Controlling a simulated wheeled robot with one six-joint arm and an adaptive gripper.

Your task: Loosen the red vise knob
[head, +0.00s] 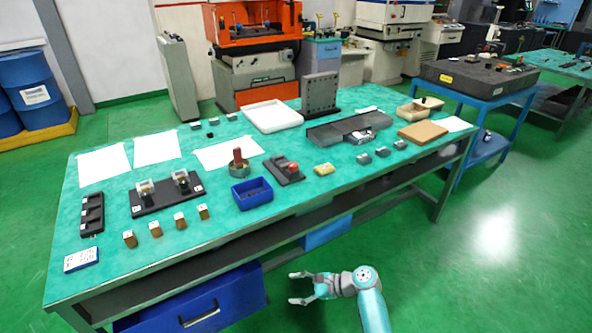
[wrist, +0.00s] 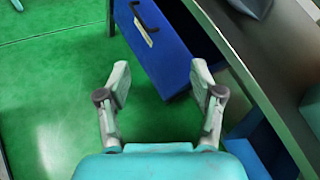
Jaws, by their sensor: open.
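The red knob (head: 292,167) sits on a small dark vise (head: 284,173) near the middle of the green-topped table. My gripper (head: 291,288) is in front of the table, below its top, well away from the vise. In the wrist view my gripper (wrist: 160,88) is open, with nothing between its two fingers. The vise and knob do not show in the wrist view.
The table (head: 120,262) has a blue drawer (head: 200,310) under its front edge, which also shows in the wrist view (wrist: 160,50). Floor in front is clear.

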